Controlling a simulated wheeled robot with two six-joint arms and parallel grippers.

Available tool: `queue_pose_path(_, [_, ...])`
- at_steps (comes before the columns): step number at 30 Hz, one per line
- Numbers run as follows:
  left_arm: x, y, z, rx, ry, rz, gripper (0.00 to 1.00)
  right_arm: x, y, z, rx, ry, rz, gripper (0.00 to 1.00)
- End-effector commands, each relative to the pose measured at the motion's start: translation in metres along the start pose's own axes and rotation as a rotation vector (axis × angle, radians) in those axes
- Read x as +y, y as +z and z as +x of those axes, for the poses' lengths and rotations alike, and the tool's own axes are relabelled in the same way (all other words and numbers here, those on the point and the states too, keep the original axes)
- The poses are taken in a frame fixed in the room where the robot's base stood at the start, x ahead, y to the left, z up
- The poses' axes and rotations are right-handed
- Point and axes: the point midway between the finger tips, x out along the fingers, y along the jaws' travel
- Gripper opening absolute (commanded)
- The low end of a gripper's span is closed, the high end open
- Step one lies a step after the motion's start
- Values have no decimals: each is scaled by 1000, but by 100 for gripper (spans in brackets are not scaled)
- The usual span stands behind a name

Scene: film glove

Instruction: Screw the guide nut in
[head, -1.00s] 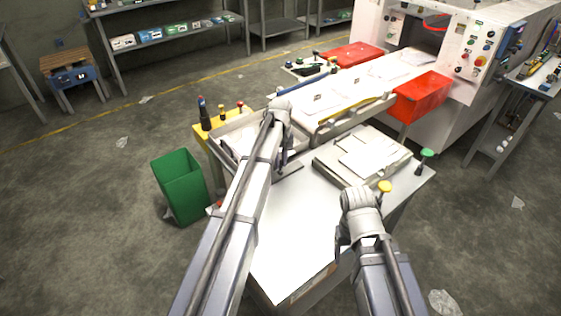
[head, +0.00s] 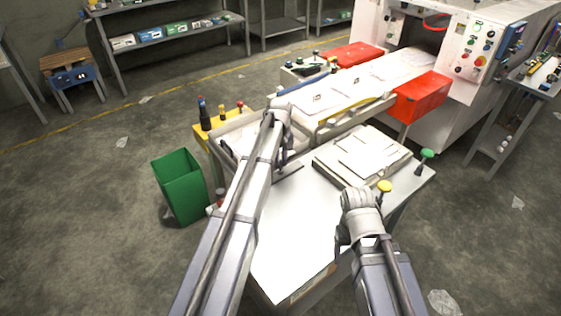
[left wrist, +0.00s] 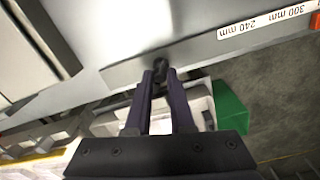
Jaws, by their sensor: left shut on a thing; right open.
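In the left wrist view, my left gripper (left wrist: 160,82) is shut on a small dark round nut (left wrist: 160,64), seemingly the guide nut. The nut sits at the face of a grey metal guide bar (left wrist: 195,49) with white length labels reading 240 mm and 300 mm. The fingers hide part of the nut, so I cannot tell how deep it sits. In the head view, my left gripper (head: 282,158) is low at the left rear of the white table, and the nut is hidden there. My right gripper (head: 341,238) is open and empty over the table's right side.
The white table (head: 290,230) is clear in front. A tray with white sheets (head: 330,172) stands at its right rear, near yellow (head: 384,186) and green (head: 427,153) knobs. A green bin (head: 180,185) stands left on the floor.

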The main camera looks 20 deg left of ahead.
Motion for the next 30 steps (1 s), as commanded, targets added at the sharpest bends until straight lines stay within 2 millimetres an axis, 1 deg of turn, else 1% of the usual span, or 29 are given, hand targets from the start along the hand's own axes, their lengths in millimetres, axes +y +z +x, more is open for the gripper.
queue_pose_path(1, [0,0,0,0,0,0,0,0,0,0,0,0,0,72])
queue_pose_path(2, [0,0,0,0,0,0,23,0,0,0,0,0,0,72])
queue_pose_path(9, [0,0,0,0,0,0,50,0,0,0,0,0,0,72])
queue_pose_path(10, [0,0,0,0,0,0,52,0,0,0,0,0,0,72])
queue_pose_path(20, [0,0,-2,0,0,0,52,0,0,-2,0,0,0,72])
queue_pose_path(26, [0,0,-16,0,0,0,52,2,1,-16,0,0,0,72])
queue_pose_path(30, [0,0,-33,0,0,0,52,3,2,-32,0,0,0,72])
